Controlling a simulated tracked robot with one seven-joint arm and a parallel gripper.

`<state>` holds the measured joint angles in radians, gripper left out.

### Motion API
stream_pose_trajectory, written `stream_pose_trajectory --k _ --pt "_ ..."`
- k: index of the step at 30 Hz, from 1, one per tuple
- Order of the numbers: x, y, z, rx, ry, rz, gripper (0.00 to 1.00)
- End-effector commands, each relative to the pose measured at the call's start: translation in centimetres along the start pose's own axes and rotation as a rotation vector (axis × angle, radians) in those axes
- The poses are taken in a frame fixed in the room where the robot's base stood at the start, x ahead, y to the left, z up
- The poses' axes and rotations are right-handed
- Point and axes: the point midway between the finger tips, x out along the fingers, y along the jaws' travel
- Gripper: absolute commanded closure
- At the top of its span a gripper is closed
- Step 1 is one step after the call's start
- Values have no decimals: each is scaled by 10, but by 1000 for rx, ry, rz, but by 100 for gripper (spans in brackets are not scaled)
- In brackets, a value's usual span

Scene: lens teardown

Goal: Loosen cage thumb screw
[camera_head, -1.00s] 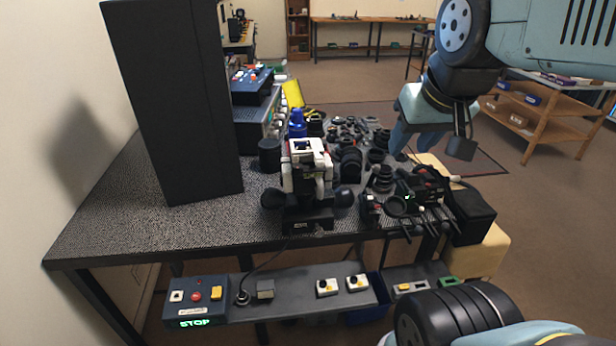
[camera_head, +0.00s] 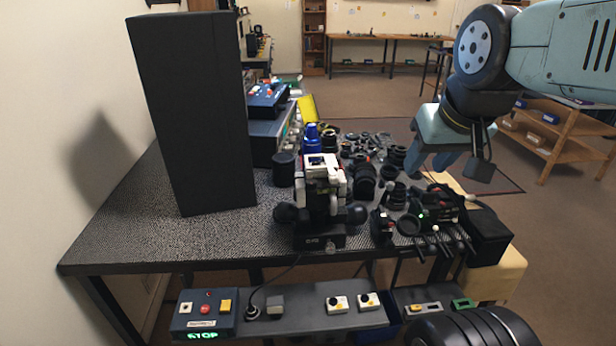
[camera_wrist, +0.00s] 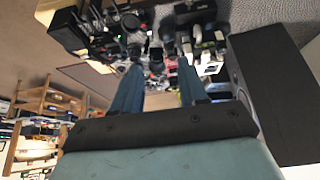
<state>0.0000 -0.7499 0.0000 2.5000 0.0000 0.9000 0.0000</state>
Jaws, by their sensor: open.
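My gripper (camera_head: 432,163) is open and empty, raised above the right side of the bench (camera_head: 120,240), apart from everything on it. Its two blue fingers (camera_wrist: 158,88) also show in the wrist view, spread apart with the bench parts beyond them. A white and black device (camera_head: 324,190) with a dark knob on each side stands near the bench's front edge. To its right is a cluster of dark clamps and mounts (camera_head: 430,215) with several rods. I cannot pick out the cage thumb screw; it is too small or hidden.
A tall black box (camera_head: 195,120) stands on the left of the bench. Many lens rings (camera_head: 370,145) lie behind the white device. A lower shelf (camera_head: 300,318) carries a blue control box (camera_head: 203,308) reading STOP. A wooden rack (camera_head: 550,135) stands right.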

Motion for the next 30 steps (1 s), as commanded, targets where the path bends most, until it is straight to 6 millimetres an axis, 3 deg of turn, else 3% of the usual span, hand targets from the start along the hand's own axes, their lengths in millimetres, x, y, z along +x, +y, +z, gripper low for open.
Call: stream_pose_trajectory --k 4,11,20,30 --pt "0 -1 -3 9 -6 0 45" --pt "6 -18 -36 122 -81 6 45" --pt "31 -60 -94 347 -221 41 45" --pt "76 -120 -146 594 -371 116 45"
